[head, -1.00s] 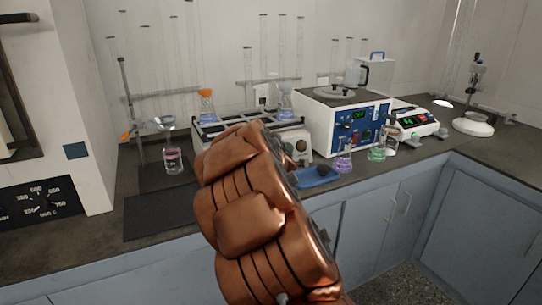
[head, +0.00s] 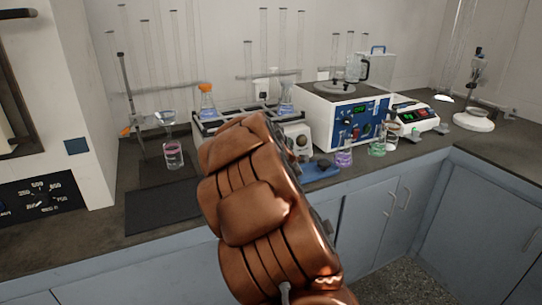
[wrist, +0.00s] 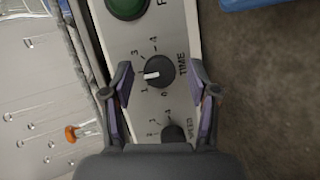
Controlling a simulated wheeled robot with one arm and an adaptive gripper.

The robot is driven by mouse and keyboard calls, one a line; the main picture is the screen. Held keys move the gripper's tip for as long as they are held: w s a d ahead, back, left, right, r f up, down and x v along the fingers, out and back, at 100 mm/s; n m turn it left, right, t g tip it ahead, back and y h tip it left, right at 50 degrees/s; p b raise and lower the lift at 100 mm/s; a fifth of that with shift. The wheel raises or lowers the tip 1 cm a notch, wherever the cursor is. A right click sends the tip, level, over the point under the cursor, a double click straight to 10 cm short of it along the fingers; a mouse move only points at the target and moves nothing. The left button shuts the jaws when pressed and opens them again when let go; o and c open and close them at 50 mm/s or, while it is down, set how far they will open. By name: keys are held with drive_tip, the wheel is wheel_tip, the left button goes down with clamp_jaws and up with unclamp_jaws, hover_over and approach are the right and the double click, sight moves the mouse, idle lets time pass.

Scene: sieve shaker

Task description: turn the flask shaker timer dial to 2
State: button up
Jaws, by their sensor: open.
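The flask shaker (head: 207,127) stands on the bench, holding flasks on its top rack. In the wrist view its pale front panel (wrist: 185,30) shows the black TIME dial (wrist: 162,66) with a white pointer. The pointer aims left, between the printed 1 and 3; the 2 is not visible, near my left finger. My gripper (wrist: 161,75) is open, with one finger on each side of the dial and visible gaps to it. A second knob (wrist: 174,133), marked SPEED, is partly covered by my gripper. In the head view my arm hides my gripper.
A green button (wrist: 127,7) sits beside the TIME dial. A white-and-blue instrument (head: 318,118) stands right of the shaker, with small flasks (head: 344,155) in front. A blue tray (head: 322,172) lies near the bench's front edge. A dark mat (head: 160,209) lies clear at left.

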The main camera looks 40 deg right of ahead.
drive_tip(key=shift+s+a+r, duration=0.1)
drive_tip(key=v, duration=1.1)
drive_tip(key=shift+s+a, duration=0.2)
drive_tip(key=shift+a, duration=0.1)
drive_tip(key=shift+r, duration=0.1)
idle(0.5)
